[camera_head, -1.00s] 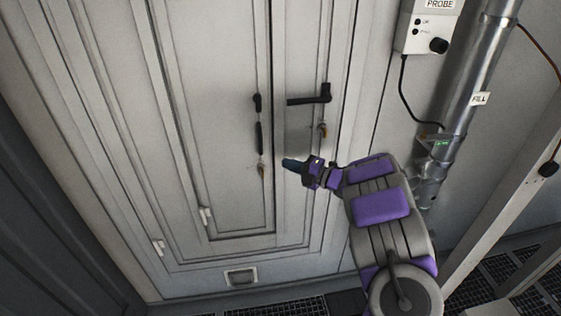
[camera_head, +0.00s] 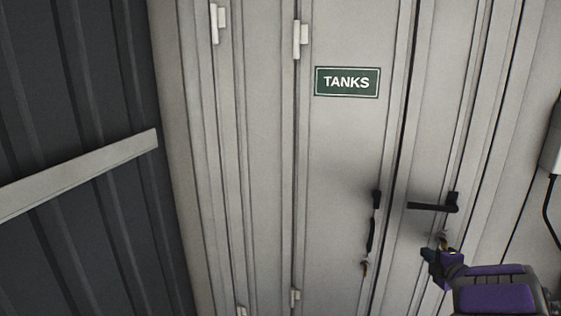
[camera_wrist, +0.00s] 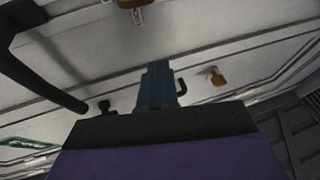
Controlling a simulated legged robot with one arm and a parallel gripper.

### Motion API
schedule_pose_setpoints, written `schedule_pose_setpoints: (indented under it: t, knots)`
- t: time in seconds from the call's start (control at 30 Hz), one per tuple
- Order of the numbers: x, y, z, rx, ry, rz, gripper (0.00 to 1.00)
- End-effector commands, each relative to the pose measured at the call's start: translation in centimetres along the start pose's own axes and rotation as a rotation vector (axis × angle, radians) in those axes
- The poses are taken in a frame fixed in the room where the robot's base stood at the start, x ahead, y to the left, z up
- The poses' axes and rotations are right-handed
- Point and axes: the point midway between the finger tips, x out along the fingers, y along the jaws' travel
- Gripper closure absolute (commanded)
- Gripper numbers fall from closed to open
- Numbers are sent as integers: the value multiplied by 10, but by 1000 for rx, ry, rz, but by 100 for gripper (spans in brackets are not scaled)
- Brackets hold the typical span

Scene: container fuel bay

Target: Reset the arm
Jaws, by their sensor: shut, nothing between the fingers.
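My arm with purple pads shows at the lower right of the head view. My gripper (camera_head: 428,254) is at its end, pointing left, in front of the cabinet doors and below the black handle of the right door (camera_head: 434,206). In the wrist view my gripper (camera_wrist: 158,72) is shut, with nothing between its fingers. The right door's handle also shows as a dark bar in the wrist view (camera_wrist: 40,70). The left door's handle (camera_head: 375,215) hangs downward.
The left door (camera_head: 335,160) bears a green TANKS sign (camera_head: 347,82). An orange-brown tag (camera_head: 364,268) hangs below the left handle. A dark ribbed wall (camera_head: 70,110) with a pale rail (camera_head: 80,175) is at the left. A grey box (camera_head: 551,140) is at the right edge.

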Motion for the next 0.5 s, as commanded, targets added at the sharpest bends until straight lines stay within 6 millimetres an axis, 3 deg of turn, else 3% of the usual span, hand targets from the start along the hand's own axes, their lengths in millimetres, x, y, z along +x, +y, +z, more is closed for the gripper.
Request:
schedule_pose_setpoints:
  t: [0.1, 0.27, 0.37, 0.5]
  knots:
    - [-13, 31, 11, 81, -197, -38, 100]
    - [-51, 53, 19, 258, -450, -80, 100]
    - [-80, 57, 10, 391, -585, -105, 100]
    - [-127, 45, -18, 605, -747, -162, 100]
